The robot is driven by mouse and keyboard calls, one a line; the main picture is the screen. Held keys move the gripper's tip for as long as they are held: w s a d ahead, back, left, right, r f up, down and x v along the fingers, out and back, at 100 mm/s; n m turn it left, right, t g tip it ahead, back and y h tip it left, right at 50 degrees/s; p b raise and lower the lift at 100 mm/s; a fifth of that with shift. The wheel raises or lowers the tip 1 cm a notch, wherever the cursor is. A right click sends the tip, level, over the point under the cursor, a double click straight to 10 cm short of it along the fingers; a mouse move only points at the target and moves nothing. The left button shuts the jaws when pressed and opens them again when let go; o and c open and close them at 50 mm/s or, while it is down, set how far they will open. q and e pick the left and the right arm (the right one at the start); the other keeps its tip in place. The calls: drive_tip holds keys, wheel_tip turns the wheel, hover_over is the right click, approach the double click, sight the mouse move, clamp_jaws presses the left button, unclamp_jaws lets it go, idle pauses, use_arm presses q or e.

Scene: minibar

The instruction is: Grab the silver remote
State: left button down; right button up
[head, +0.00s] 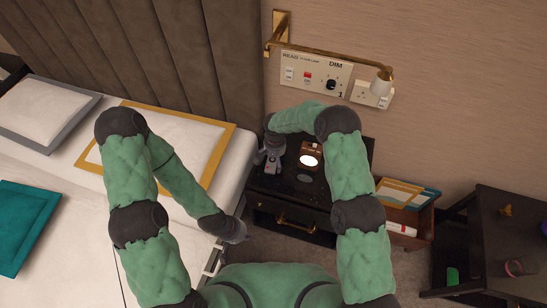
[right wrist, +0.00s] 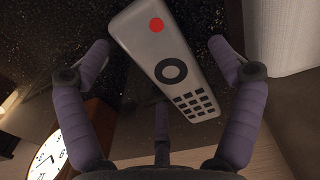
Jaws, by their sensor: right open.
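The silver remote (right wrist: 148,47) lies on the dark speckled nightstand top, clear in the right wrist view. It has a red button, a dark round pad and several small dark keys. My right gripper (right wrist: 163,58) is open over it, with purple fingers on either side of the remote and one more finger below its keypad end. No grip on it shows. In the head view my right gripper (head: 270,158) is over the left part of the nightstand (head: 292,207) and the remote cannot be made out there. My left gripper (head: 234,231) hangs low between bed and nightstand; its fingers are too small to read.
A wooden clock (head: 309,156) with a bright face stands just right of my right gripper; it also shows in the right wrist view (right wrist: 50,155). The bed (head: 60,240) is at left. A brass wall lamp (head: 330,55) hangs above. A dark table (head: 500,230) stands at right.

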drive_tip(key=c, duration=1.3)
drive_tip(key=shift+r, duration=0.1)
